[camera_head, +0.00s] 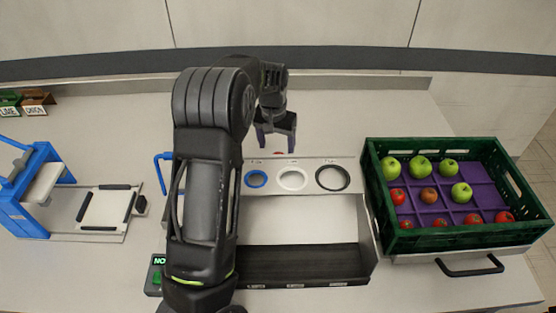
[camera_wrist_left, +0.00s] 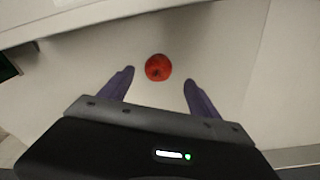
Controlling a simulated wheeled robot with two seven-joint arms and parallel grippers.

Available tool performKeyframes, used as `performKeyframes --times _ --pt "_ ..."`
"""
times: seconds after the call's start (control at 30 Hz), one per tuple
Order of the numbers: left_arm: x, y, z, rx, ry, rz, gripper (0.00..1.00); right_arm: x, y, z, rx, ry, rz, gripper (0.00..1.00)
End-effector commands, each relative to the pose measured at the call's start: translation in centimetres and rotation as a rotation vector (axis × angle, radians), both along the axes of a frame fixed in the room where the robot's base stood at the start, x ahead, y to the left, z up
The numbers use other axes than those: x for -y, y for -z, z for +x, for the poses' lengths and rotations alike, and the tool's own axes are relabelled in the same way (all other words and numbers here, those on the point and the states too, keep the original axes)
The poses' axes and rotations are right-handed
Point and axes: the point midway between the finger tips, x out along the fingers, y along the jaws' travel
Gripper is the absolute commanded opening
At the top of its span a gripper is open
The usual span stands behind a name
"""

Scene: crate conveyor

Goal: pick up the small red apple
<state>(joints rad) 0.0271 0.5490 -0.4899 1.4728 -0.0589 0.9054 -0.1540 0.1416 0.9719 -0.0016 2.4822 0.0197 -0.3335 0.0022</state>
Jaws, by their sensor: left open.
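The small red apple (camera_wrist_left: 158,67) lies on the pale counter in the left wrist view, between my two purple fingertips and slightly beyond them, with a gap on each side. My right gripper is in neither view.
A sizing plate (camera_head: 275,180) with blue, white and black rings stands just in front. A green crate (camera_head: 390,243) with green and red apples is at the right. A blue press device (camera_head: 40,185) stands at the left, small labelled boxes (camera_head: 37,104) behind it.

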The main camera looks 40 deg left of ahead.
Motion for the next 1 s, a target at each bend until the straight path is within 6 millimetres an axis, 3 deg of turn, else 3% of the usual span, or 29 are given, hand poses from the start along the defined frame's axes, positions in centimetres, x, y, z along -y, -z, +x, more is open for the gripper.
performKeyframes --times 0.37,0.77,1.0 --pt "0.0 0.7 0.1 0.0 -0.001 0.0 0.72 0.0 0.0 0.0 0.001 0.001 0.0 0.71" --pt "0.1 5.3 0.8 -0.001 -0.001 0.0 0.72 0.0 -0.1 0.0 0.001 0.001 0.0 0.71" --pt "0.1 5.7 0.8 0.001 -0.001 0.0 0.72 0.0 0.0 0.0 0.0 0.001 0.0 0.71"
